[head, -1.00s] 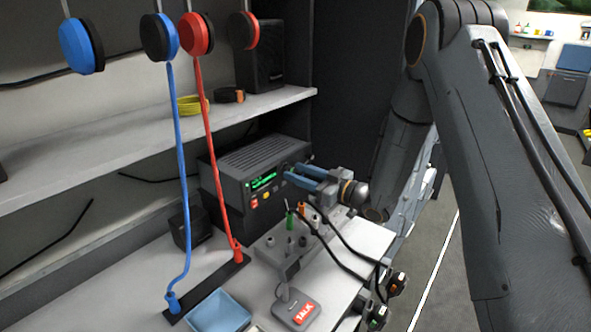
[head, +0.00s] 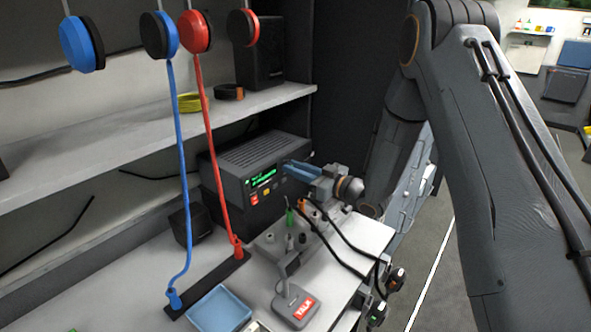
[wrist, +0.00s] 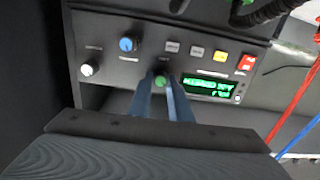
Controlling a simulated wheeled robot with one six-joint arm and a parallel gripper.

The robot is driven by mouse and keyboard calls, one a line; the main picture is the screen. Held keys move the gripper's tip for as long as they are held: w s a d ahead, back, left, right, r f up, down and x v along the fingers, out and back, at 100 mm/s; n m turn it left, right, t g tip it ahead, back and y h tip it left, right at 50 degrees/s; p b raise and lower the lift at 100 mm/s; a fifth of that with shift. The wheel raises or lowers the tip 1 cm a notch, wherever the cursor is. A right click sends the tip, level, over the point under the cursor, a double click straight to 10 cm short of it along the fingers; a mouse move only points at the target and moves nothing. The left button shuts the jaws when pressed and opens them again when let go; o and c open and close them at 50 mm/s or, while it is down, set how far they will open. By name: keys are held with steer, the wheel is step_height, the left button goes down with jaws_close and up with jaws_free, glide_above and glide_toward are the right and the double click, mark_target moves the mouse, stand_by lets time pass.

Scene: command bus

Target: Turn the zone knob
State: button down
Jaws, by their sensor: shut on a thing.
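The grey radio unit (head: 258,163) stands on the bench below the shelf, with a lit green display (head: 262,178). In the wrist view its panel carries a small green knob (wrist: 161,81), a blue knob (wrist: 128,44) and a white knob (wrist: 90,68). The small labels are too blurred to tell which is the zone knob. My gripper (head: 290,168) reaches the panel's right part in the head view. In the wrist view its two blue fingers (wrist: 161,88) are shut on the green knob, one on each side. In the head view the fingers hide the knobs.
A grey stand with plugs (head: 287,235) and black cables sits in front of the radio. A red TALK pad (head: 303,308), a blue tray (head: 219,311) and blue and red cords (head: 209,150) are nearby. A shelf (head: 150,130) runs above the bench.

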steer(key=m+p, duration=0.1)
steer(key=m, duration=2.2)
steer(key=shift+f+m+t, duration=0.15)
steer(key=shift+m+t, duration=0.25)
stand_by(0.4)
steer(key=c, duration=1.6)
jaws_free()
steer(key=shift+c, duration=0.2)
steer(key=shift+d, duration=0.1)
